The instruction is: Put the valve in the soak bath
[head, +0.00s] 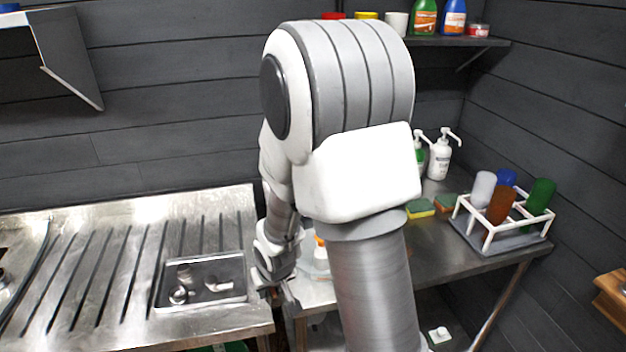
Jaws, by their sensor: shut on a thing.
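My gripper (283,298) points down just past the right end of the steel drainboard, in front of the narrow gap beside the side table. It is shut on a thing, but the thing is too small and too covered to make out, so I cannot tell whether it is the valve. A shallow dark steel tray (203,307) on the drainboard, left of my gripper, holds several small metal fittings (218,286). I cannot pick out a soak bath for certain; my arm hides much of the middle.
The ribbed drainboard (95,275) is clear left of the tray.

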